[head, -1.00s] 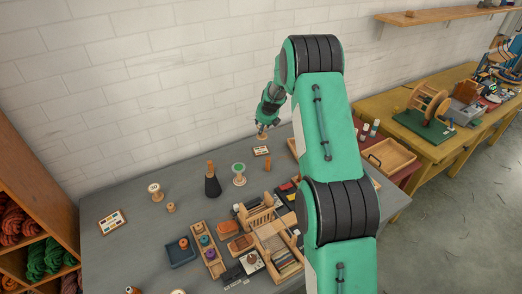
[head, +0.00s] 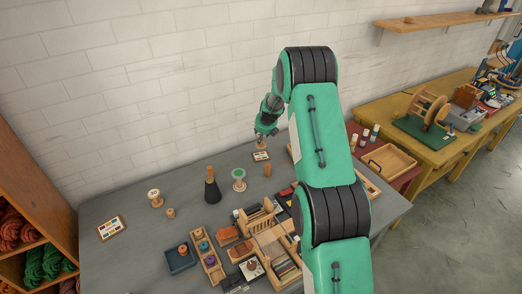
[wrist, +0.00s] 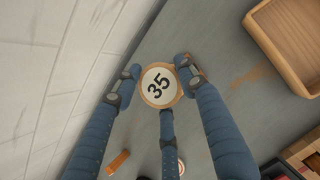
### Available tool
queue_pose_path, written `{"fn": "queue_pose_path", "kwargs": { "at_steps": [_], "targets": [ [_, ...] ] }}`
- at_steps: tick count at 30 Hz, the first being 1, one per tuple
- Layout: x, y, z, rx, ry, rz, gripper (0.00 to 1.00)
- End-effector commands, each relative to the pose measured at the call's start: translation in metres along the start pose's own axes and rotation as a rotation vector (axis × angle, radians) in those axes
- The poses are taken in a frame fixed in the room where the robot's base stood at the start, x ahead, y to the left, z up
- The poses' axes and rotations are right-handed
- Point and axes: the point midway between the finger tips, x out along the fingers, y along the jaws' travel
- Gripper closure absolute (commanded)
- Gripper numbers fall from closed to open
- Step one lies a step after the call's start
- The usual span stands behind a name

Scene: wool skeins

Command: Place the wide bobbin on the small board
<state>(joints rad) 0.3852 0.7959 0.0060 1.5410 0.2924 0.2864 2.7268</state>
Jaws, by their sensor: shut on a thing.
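My gripper (head: 264,135) is shut on the wide bobbin, a pale wooden piece with a round white top marked 35 (wrist: 159,85). In the wrist view the fingers close around its rim. In the head view the bobbin (head: 261,146) is small and partly hidden by the fingers. In the wrist view the bobbin and fingers hide the board. A similar board (head: 111,228) lies at the far left.
A white-topped spool (head: 155,198) stands further left. Wooden trays and tools crowd the front. An empty wooden tray (wrist: 296,42) is right in the wrist view.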

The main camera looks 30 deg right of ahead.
Motion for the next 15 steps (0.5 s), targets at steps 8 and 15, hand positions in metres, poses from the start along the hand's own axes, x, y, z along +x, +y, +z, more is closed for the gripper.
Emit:
{"fn": "queue_pose_path", "kwargs": {
  "at_steps": [8,15],
  "targets": [
    [0.029,0.000,-0.017,0.000,0.000,0.000,0.87],
    [0.030,0.000,-0.017,0.000,-0.001,0.000,0.87]
  ]
}}
